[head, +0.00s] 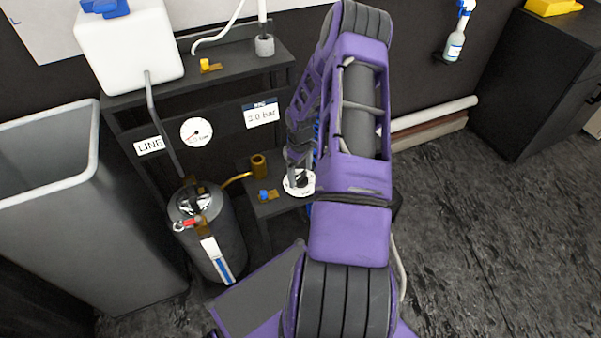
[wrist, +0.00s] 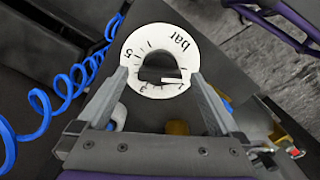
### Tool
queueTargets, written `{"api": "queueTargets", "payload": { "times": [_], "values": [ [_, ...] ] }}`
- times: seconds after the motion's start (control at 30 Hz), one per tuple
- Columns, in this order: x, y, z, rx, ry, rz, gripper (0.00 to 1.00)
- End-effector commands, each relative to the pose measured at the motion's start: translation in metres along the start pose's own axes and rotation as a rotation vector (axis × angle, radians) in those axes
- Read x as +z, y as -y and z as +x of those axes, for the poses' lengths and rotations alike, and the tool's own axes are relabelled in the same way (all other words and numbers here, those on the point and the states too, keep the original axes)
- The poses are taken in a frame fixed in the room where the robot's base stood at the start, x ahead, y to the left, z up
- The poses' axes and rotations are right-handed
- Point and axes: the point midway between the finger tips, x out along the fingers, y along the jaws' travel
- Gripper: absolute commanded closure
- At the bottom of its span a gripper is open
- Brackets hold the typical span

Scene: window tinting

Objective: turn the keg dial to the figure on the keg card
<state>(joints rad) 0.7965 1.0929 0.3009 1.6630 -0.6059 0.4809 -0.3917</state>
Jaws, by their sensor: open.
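The keg dial (wrist: 183,52) is a white disc marked "bar" with small figures round its rim; it shows upside down in the wrist view. Its black knob (wrist: 154,66) has a white pointer line towards the right of that view; I cannot surely read its figure. My gripper (wrist: 158,76) is open, its two fingers on either side of the knob, apart from it. In the head view the dial (head: 298,184) lies on a low dark shelf, partly behind my arm. The keg card (head: 261,113) seems to read 2.0 bar. The dark keg (head: 225,240) stands at left.
A round gauge (head: 196,131) with a red needle and a card (head: 149,146) reading "LING" are on the rack. A brass fitting (head: 259,166) and a blue-handled valve (head: 266,195) sit near the dial. A blue coiled hose (wrist: 62,85) runs left of my gripper. A grey bin (head: 75,225) stands left.

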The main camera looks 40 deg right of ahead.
Motion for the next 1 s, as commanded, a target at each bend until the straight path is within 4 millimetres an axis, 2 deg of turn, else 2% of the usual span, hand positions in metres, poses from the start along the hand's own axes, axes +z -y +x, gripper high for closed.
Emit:
{"api": "queueTargets", "payload": {
  "times": [0.27, 0.73, 1.0],
  "values": [
    [-0.0001, 0.0, 0.0014, 0.0, 0.0, 0.0, 0.0],
    [-0.0002, 0.0, 0.0011, 0.0, 0.0, 0.0, 0.85],
    [-0.0002, -0.0004, 0.0015, 0.001, 0.0, 0.027, 0.86]
  ]
}}
